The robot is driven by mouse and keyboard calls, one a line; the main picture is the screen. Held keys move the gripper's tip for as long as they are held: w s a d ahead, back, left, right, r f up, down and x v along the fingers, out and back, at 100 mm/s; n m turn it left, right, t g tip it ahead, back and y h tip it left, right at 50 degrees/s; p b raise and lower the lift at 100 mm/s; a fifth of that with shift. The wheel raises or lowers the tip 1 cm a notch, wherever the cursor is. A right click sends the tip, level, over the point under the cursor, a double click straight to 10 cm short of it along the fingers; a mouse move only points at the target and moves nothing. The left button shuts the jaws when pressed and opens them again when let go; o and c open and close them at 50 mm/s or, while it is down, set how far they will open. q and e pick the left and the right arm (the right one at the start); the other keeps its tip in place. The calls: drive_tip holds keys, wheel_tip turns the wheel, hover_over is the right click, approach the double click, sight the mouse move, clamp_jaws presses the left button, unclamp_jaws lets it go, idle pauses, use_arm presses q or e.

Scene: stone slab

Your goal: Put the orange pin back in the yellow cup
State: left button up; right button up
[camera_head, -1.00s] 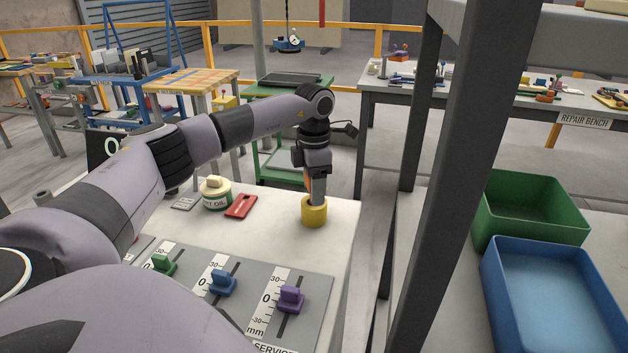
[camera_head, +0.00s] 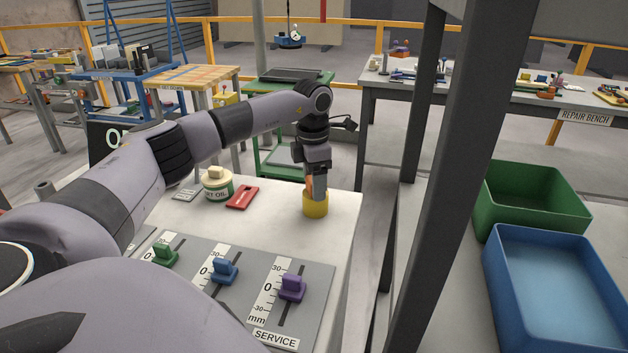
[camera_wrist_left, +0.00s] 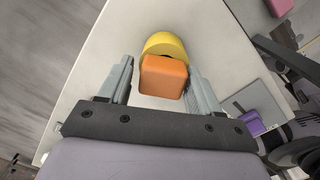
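The orange pin (camera_wrist_left: 164,76) stands between the fingers of my left gripper (camera_wrist_left: 162,82) in the left wrist view, with its block-shaped end towards the camera. A gap shows between the pin and the left-hand finger, and the fingers look open around it. The yellow cup (camera_wrist_left: 166,44) is right behind the pin. In the head view the left gripper (camera_head: 315,194) points down at the yellow cup (camera_head: 315,206), and a sliver of the orange pin (camera_head: 310,186) shows beside a finger. The pin's lower end is hidden, apparently inside the cup. My right gripper is not in view.
A red card (camera_head: 242,197) and a lidded oil jar (camera_head: 217,184) lie left of the cup. A slider panel (camera_head: 245,300) with green, blue and purple knobs is in front. A dark post (camera_head: 437,180) stands to the right, before green (camera_head: 530,200) and blue bins (camera_head: 550,290).

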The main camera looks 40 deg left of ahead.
use_arm(q)
drive_tip(key=shift+s+d+f+g, duration=0.15)
drive_tip(key=shift+d+f, duration=0.1)
drive_tip(key=shift+f, duration=0.35)
drive_tip(key=shift+s+d+f+g, duration=0.15)
drive_tip(key=shift+d+f, duration=0.1)
drive_tip(key=shift+f, duration=0.3)
drive_tip(key=r, duration=0.8)
drive_tip(key=shift+w+a+r+b, duration=0.15)
drive_tip(key=shift+a+r+b, duration=0.15)
drive_tip(key=shift+a, duration=0.1)
drive_tip(key=shift+a+r, duration=0.1)
drive_tip(key=shift+r, duration=0.35)
